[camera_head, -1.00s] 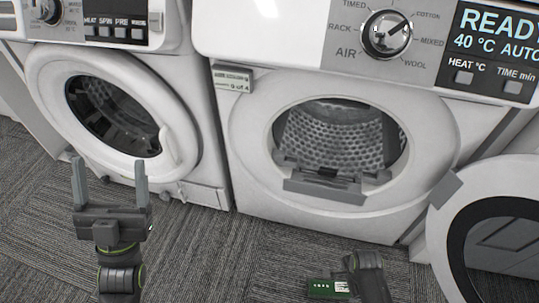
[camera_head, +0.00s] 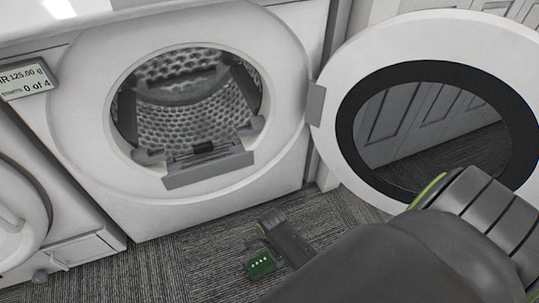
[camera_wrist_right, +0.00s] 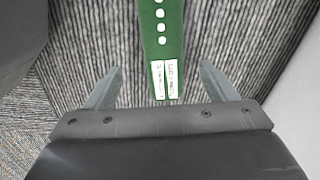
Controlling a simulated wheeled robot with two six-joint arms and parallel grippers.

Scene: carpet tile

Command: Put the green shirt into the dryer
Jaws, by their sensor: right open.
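The green shirt (camera_head: 262,264) shows in the head view as a small green patch on the carpet, partly hidden by my right arm. In the right wrist view it is a narrow green strip (camera_wrist_right: 161,35) with white dots and two white labels. My right gripper (camera_wrist_right: 159,70) is open, with its fingers on either side of the strip, apart from it. The dryer (camera_head: 75,130) has its round door (camera_head: 336,50) swung open to the right. Its perforated drum looks empty where visible. My left gripper is out of view.
A grey ledge (camera_head: 208,172) juts from the bottom of the dryer opening. Another white machine (camera_head: 15,215) stands at the left, with a small display panel (camera_head: 25,80) above it. The open door overhangs the carpet at right.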

